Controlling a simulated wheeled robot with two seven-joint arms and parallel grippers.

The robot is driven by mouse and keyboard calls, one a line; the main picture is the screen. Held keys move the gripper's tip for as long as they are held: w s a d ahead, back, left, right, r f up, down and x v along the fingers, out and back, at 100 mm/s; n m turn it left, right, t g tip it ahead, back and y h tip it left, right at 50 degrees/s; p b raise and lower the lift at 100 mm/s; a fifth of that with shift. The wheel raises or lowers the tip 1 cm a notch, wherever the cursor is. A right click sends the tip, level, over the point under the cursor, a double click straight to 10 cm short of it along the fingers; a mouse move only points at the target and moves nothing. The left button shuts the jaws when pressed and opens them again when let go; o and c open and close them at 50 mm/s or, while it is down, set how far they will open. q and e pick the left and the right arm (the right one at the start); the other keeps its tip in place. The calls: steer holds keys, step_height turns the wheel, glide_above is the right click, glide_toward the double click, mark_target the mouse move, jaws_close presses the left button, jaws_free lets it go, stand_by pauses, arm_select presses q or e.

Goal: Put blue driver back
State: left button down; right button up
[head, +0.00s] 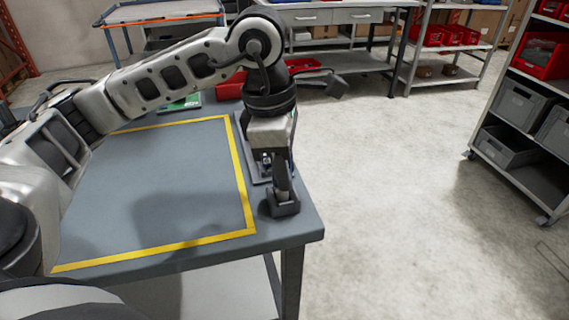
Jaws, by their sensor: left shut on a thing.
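My left gripper (281,188) points down over the right edge of the grey workbench (165,190). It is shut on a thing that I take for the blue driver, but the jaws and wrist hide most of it. Its colour and shape cannot be made out. A small dark open holder (285,208) stands at the bench's front right corner, right below the jaws. I cannot tell whether the held thing is inside the holder or just above it. My right gripper is not in view.
Yellow tape (245,185) marks an empty area on the bench. A dark grey tray or plate (245,140) lies behind the gripper. Red bins (230,88) stand at the bench's back. A shelf cart with grey bins (515,108) stands right, across open floor.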

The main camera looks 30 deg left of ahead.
arm_select(q)
steer(key=shift+f, duration=0.3)
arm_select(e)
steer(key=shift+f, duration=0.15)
arm_select(q)
steer(key=c, duration=1.1)
jaws_free()
steer(key=shift+c, duration=0.2)
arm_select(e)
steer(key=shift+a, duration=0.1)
arm_select(q)
steer(key=shift+r+p, duration=0.45)
steer(key=shift+r, duration=0.15)
steer(key=r, duration=0.4)
steer(key=a+r+p, duration=0.1)
steer(key=r, duration=0.6)
steer(key=shift+s+a+r, duration=0.3)
steer(key=shift+s, duration=0.1)
steer(key=shift+r, duration=0.2)
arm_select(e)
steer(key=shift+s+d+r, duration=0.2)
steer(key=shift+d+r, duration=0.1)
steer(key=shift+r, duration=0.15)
arm_select(q)
steer(key=shift+s, duration=0.15)
